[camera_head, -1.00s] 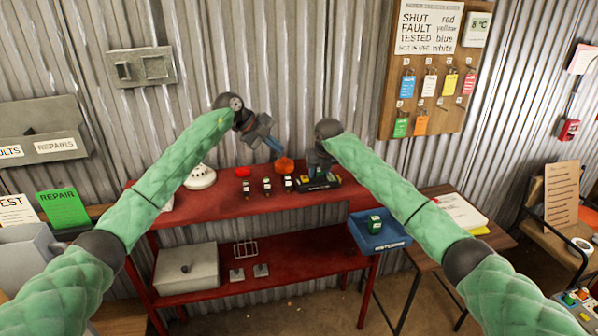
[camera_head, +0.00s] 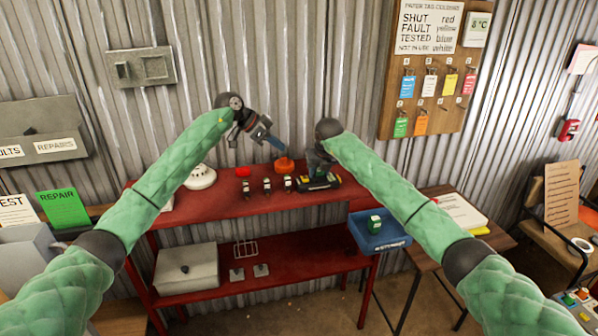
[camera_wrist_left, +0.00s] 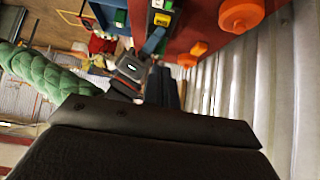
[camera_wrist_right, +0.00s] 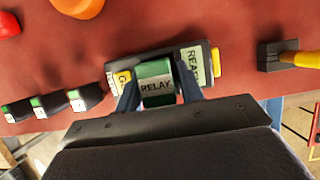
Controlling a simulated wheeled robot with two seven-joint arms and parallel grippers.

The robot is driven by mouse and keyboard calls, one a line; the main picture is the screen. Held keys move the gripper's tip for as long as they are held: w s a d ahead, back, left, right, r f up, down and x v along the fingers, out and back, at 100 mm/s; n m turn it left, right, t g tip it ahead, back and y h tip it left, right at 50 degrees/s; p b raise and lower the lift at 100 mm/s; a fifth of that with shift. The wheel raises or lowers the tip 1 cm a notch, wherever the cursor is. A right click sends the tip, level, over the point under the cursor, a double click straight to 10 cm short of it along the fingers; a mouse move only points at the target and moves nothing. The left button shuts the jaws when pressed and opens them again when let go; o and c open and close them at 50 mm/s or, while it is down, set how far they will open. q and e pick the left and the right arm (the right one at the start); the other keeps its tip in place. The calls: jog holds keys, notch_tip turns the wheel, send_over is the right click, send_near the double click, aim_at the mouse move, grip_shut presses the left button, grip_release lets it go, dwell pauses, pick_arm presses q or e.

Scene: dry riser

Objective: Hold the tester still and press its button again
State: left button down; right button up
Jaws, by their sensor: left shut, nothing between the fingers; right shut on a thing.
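The tester (camera_wrist_right: 116,95) is a dark device with yellow parts at its ends and a label that seems to read READY. It lies on the red bench in the head view (camera_head: 318,184). A green block marked RELAY (camera_wrist_right: 155,86) sits in it. My right gripper (camera_wrist_right: 158,88) is shut on this block, one finger on each side; its wrist also shows in the head view (camera_head: 320,158). My left gripper (camera_head: 281,148) is shut and empty, in the air left of the tester and above the orange disc. Which yellow part is the button I cannot tell.
An orange round object (camera_head: 284,164) and a red dome (camera_head: 243,172) stand left of the tester, with several small dark relays (camera_head: 268,186) nearby. A yellow-handled tool (camera_wrist_right: 285,58) lies to the right in the right wrist view. A blue bin (camera_head: 378,238) hangs at the bench's right front.

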pick_arm(q)
jog(key=shift+d+f, duration=0.1)
dwell(0.3)
send_over(307, 177)
jog(key=a, duration=0.2)
jog(key=f, duration=0.7)
jog(key=shift+s+a, duration=0.2)
jog(key=shift+s, duration=0.1)
notch_tip(307, 177, down, 2)
jog(key=shift+a+f, duration=0.15)
jog(key=shift+f, duration=0.8)
